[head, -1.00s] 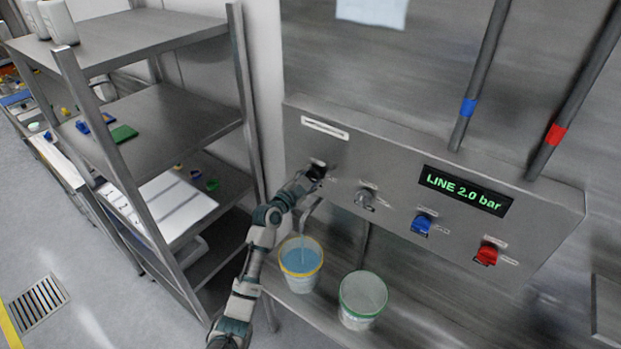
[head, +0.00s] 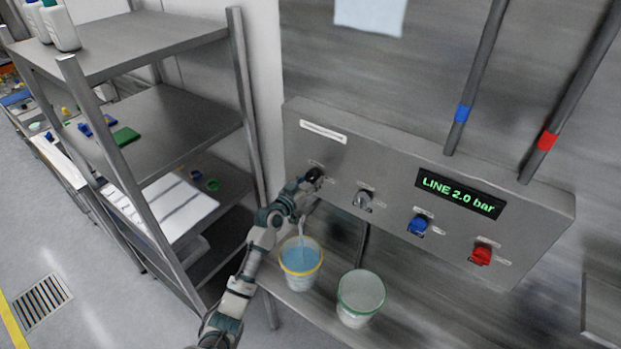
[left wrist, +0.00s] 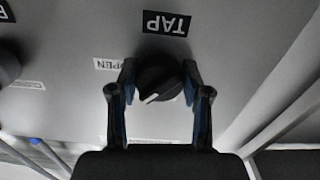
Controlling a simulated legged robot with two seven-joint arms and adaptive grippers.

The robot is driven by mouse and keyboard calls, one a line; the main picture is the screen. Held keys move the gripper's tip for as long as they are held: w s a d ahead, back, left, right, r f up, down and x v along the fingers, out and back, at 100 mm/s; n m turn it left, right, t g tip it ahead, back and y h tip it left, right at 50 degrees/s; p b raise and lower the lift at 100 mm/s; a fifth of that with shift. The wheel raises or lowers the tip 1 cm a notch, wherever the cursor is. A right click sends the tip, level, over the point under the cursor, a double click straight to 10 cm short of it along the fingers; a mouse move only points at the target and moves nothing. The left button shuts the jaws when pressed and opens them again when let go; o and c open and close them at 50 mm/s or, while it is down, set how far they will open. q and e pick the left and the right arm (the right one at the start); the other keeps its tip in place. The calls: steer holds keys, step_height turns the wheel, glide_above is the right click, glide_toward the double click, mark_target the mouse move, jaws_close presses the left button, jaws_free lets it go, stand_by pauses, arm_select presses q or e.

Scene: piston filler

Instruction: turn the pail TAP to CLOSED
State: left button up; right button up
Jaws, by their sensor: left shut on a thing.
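The black TAP knob (left wrist: 158,80) sits on the grey panel, with a white pointer line on its face. My left gripper (left wrist: 158,88) is shut on it, one finger on each side. In the head view my left gripper (head: 308,183) hides much of the knob. The TAP label (left wrist: 166,23) and the OPEN label (left wrist: 118,65) read upside down in the left wrist view. I cannot make out a CLOSED label. A yellow-rimmed pail (head: 301,280) holds blue liquid, and a pale stream falls into it from below the panel. My right gripper is out of view.
A grey knob (head: 363,199), a blue knob (head: 417,224) and a red knob (head: 482,254) sit further right on the panel, under a display reading LINE 2.0 bar (head: 460,193). A green-rimmed pail (head: 359,310) stands beside the yellow-rimmed one. A metal shelf (head: 160,128) stands close left.

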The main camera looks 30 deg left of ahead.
arm_select(q)
steer(key=n+p, duration=0.1)
steer(key=n, duration=0.3)
steer(key=shift+r+n+p, duration=0.2)
steer(key=shift+n+p, duration=0.1)
steer(key=shift+p, duration=0.1)
steer(key=shift+n+p, duration=0.65)
steer(key=shift+n, duration=1.25)
steer(key=o, duration=1.2)
steer(key=shift+c, duration=0.2)
steer(key=shift+f, duration=0.1)
steer(key=shift+a, duration=0.1)
steer(key=s+a, duration=0.1)
steer(key=s, duration=1)
steer(key=shift+s+f, duration=0.15)
steer(key=shift+s, duration=0.25)
